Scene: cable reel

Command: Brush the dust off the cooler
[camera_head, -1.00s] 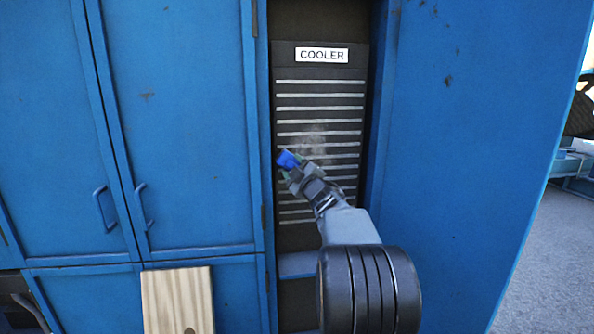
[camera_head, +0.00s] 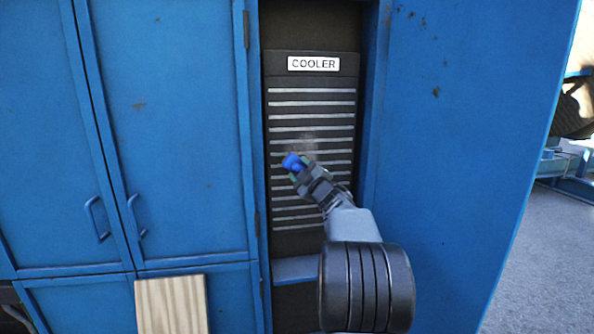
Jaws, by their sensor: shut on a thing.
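The cooler (camera_head: 312,88) is a dark panel with pale horizontal slats and a white COOLER label, set in a recess of the blue cabinet. A faint pale dust patch (camera_head: 312,143) shows on its middle slats, partly hidden by my gripper. My gripper (camera_head: 299,170) is in front of the middle of the cooler. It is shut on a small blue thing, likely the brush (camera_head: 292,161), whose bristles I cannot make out. Whether the brush touches the slats cannot be told.
Blue cabinet doors (camera_head: 165,120) with handles stand on the left. A wooden board (camera_head: 172,305) is at the lower left. A plain blue panel (camera_head: 455,150) borders the recess on the right. Grey floor (camera_head: 540,250) lies open at the far right.

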